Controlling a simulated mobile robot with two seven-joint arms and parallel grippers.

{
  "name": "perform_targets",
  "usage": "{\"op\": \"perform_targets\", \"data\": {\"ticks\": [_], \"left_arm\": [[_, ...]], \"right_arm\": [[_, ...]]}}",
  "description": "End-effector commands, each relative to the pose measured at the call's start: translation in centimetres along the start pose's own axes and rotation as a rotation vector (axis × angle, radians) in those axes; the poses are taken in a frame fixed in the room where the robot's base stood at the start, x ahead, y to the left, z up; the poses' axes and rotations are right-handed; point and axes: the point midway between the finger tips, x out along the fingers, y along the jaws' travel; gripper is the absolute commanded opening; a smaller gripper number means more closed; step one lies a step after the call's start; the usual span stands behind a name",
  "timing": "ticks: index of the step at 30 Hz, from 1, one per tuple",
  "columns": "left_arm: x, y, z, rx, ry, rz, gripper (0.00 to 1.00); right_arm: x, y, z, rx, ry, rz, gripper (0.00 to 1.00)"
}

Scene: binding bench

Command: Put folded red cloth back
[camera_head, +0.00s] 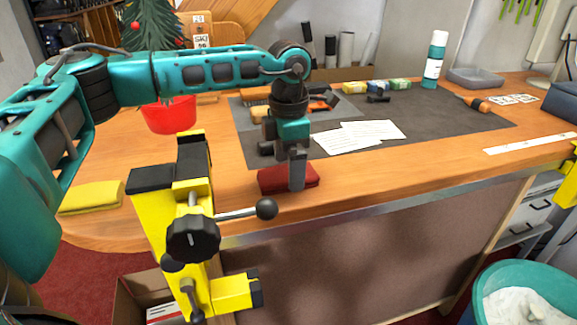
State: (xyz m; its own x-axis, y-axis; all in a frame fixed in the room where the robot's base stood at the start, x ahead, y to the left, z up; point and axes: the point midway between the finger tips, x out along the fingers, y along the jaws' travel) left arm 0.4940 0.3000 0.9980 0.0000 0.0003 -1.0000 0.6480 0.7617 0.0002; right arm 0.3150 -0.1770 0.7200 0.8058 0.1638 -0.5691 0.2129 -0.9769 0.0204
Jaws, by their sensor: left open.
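The folded red cloth (273,180) lies on the wooden bench near its front edge, right of the yellow clamp. My left arm reaches in from the left, and my left gripper (297,178) points down at the cloth. Its fingers overlap the cloth's right part in the picture and hide some of it. The gripper is open; whether a finger touches the cloth I cannot tell. My right gripper does not show.
A yellow vise (190,215) stands at the front edge, left of the red cloth. A folded yellow cloth (92,197) lies at the left. A dark mat (450,118) holds white papers (372,131) and small boxes (378,86). A green bottle (434,60) and red pot (170,117) stand behind.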

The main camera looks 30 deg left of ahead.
Motion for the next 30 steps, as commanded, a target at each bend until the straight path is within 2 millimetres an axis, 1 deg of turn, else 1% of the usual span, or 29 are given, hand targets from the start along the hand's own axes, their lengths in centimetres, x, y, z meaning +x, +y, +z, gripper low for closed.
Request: {"op": "perform_targets", "data": {"ticks": [1,9,12,15,18,21,30], "left_arm": [[-1.0,0.0,0.1,0.0,-0.004,0.002,0.97],[-6.9,0.0,0.1,0.001,-0.004,0.001,0.97],[-8.7,0.0,0.1,0.002,-0.004,0.001,0.97],[-9.9,0.0,0.1,0.001,-0.002,0.0,0.97],[-10.7,0.0,0.1,0.002,-0.002,0.0,0.97],[-11.0,0.0,0.1,0.002,-0.001,0.0,0.97],[-11.0,0.0,0.0,0.002,-0.001,0.0,0.97]], "right_arm": [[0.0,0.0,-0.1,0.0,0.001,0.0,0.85],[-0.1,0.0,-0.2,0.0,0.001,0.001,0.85],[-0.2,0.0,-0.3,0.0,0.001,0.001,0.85],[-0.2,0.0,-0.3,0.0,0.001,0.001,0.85],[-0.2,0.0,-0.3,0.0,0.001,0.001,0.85],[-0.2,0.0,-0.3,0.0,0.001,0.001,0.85],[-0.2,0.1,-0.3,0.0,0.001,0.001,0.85]]}}
